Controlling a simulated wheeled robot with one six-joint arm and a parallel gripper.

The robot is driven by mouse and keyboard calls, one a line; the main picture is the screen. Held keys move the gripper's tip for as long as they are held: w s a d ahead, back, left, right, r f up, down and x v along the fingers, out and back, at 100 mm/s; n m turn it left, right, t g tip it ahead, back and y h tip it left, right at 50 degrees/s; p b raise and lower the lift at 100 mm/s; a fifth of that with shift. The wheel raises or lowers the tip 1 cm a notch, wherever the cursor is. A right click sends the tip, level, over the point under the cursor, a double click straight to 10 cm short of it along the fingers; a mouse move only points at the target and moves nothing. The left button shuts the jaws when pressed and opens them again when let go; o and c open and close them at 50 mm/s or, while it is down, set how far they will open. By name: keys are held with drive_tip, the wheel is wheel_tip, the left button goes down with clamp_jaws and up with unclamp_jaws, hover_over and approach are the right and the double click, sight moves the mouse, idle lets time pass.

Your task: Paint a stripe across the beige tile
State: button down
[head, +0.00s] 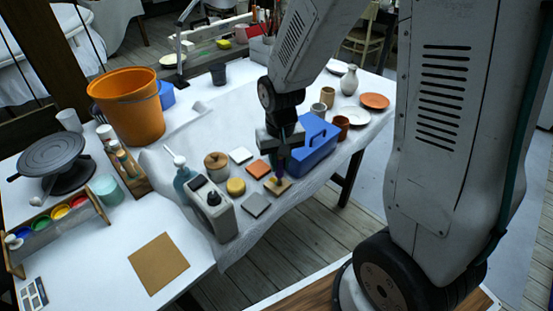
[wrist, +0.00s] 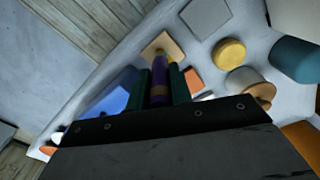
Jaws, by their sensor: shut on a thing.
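The beige tile (head: 284,188) lies on the white-covered table, near the front edge, in the head view. It also shows at the top of the wrist view (wrist: 163,48). My gripper (head: 274,168) points down over this tile. It is shut on a brush with a purple handle (wrist: 158,85), held between the two dark green fingers. The brush's far end reaches over the tile and looks yellowish. I cannot tell whether the tip touches the tile. No stripe can be made out on the part of the tile that shows.
A grey device (head: 211,210) and a lidded pot (head: 217,165) stand at left.

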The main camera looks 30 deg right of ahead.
drive_tip(key=shift+s+d, duration=0.3)
drive_tip(key=shift+s, duration=0.5)
drive_tip(key=shift+r, duration=0.15)
drive_tip(key=shift+r, duration=2.15)
